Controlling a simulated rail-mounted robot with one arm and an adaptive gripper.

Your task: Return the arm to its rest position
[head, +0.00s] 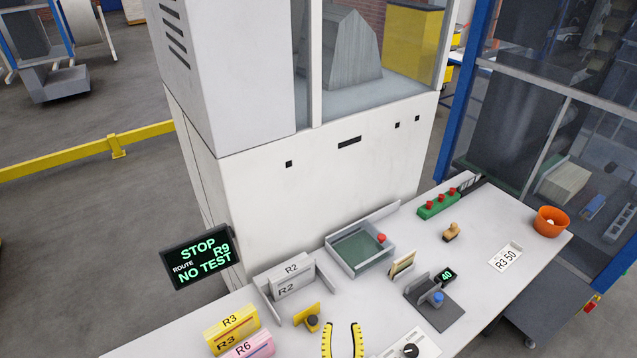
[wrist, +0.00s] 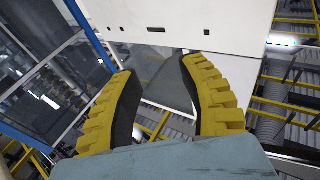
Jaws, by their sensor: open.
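My gripper (head: 342,340) shows at the bottom middle of the head view as two yellow, black-lined fingers pointing up. The fingers are apart, with nothing between them. In the wrist view, my gripper (wrist: 160,88) is also open and empty, with its ribbed yellow fingers toward the white machine and glass panels. In the head view it is over the front edge of the white bench (head: 480,262), near a yellow block with a dark knob (head: 306,319). The rest of my arm is out of the head view.
The bench holds a green-bottomed tray (head: 358,250), an orange bowl (head: 551,221), R2 boxes (head: 290,278), R3 and R6 blocks (head: 231,322), a grey plate with a blue knob (head: 434,302) and a label card (head: 505,258). A black screen (head: 198,257) reads STOP. A white cabinet (head: 320,180) stands behind.

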